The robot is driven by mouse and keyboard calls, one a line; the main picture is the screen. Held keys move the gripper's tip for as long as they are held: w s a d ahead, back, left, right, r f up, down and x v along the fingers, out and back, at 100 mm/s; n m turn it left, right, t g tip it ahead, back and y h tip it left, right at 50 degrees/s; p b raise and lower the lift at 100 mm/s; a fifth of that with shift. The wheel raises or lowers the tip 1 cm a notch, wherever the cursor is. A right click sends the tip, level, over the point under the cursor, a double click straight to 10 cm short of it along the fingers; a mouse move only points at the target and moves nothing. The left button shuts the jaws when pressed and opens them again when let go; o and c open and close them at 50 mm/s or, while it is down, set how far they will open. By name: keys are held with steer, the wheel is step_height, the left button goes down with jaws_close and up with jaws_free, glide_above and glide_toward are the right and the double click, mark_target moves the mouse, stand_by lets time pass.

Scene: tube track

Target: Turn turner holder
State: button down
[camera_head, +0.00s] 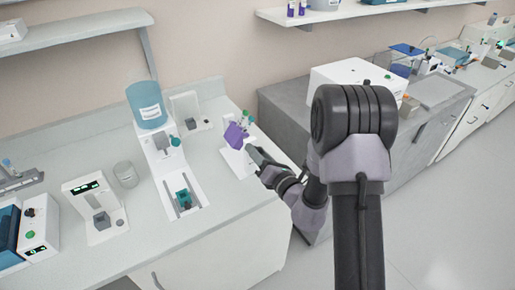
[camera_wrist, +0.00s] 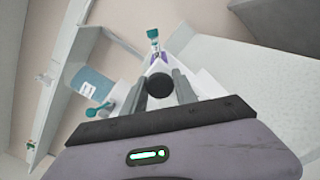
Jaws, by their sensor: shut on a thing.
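The turner holder is a purple holder (camera_head: 236,135) on a white stand (camera_head: 238,163) at the right part of the near bench. My gripper (camera_head: 257,157) reaches it from the right side. In the wrist view, my gripper (camera_wrist: 160,80) has its two grey fingers on either side of a dark round knob (camera_wrist: 160,86) and is shut on it. Just beyond the knob, part of the purple holder (camera_wrist: 160,58) shows, with a teal-capped tube (camera_wrist: 153,39) in line with it. The knob is hidden by the fingers in the head view.
Left of the stand is a dispenser with a blue tank (camera_head: 147,104) and a teal part (camera_head: 183,198) on its base. A glass beaker (camera_head: 126,174) and a small device (camera_head: 95,205) stand further left. A grey bench (camera_head: 285,115) lies behind my arm.

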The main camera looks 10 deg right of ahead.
steer(key=shift+r+m+p, duration=0.2)
steer(key=shift+m+p, duration=4.95)
steer(key=shift+m, duration=0.35)
steer(key=shift+m+p, duration=1.9)
steer(key=shift+m, duration=0.9)
steer(key=shift+f+m+p, duration=0.1)
steer(key=shift+m+p, duration=0.75)
steer(key=shift+m, duration=1.25)
steer(key=shift+w+m, duration=0.1)
steer(key=shift+m, duration=0.7)
steer(key=c, duration=1)
jaws_free()
steer(key=shift+o, duration=0.2)
steer(key=shift+f, duration=0.1)
